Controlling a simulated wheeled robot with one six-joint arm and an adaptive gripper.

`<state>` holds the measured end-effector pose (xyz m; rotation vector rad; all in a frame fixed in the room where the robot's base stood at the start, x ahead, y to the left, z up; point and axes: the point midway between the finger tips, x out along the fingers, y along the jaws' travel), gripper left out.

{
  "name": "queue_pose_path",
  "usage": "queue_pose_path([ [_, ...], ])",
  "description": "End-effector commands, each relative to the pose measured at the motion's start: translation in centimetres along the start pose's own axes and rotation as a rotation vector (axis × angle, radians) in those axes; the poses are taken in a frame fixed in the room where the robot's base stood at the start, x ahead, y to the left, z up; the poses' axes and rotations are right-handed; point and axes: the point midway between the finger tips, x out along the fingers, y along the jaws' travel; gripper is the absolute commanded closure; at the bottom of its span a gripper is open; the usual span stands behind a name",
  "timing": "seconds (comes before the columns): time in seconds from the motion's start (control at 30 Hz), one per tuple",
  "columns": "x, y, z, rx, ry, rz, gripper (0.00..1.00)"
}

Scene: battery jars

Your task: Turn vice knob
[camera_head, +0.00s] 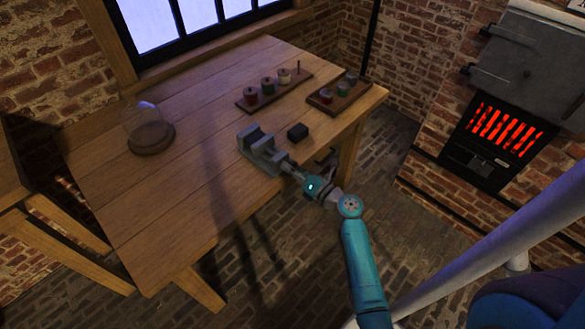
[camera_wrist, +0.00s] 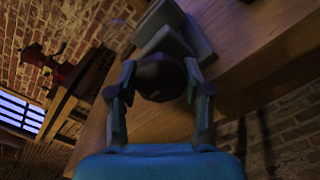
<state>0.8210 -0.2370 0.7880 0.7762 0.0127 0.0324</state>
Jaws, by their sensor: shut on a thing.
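A grey metal vice (camera_head: 262,152) sits at the near edge of the wooden table, with its jaws toward the upper left and its screw end toward my arm. In the wrist view the vice body (camera_wrist: 178,32) shows beyond a dark round knob (camera_wrist: 160,77). My gripper (camera_head: 291,170) is at the screw end of the vice in the head view. In the wrist view my gripper (camera_wrist: 160,92) has one finger on each side of the knob and is shut on it. The knob itself is hidden by my gripper in the head view.
A small black block (camera_head: 298,131) lies beside the vice. Two wooden trays, one at the back (camera_head: 275,91) and one at the right (camera_head: 338,90), hold small jars. A glass dome (camera_head: 148,128) stands at the left. A glowing furnace (camera_head: 504,130) stands at the right.

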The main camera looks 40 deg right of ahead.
Motion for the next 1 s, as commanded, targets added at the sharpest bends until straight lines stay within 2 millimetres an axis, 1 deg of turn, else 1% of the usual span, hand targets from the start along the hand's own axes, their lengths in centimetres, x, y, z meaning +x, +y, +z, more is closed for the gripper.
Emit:
queue_pose_path([
  [0.1,-0.04,-0.10,-0.15,0.061,0.002,-0.002,0.85],
  [0.33,-0.04,-0.10,-0.16,0.134,0.002,-0.002,0.85],
  [0.87,-0.05,-0.09,-0.18,0.156,0.002,-0.002,0.85],
  [0.9,-0.04,-0.09,-0.18,0.156,0.002,-0.002,0.43],
  [0.97,-0.04,-0.08,-0.16,0.155,0.002,-0.002,0.28],
  [1.0,-0.03,-0.07,-0.14,0.155,0.002,-0.001,0.25],
])
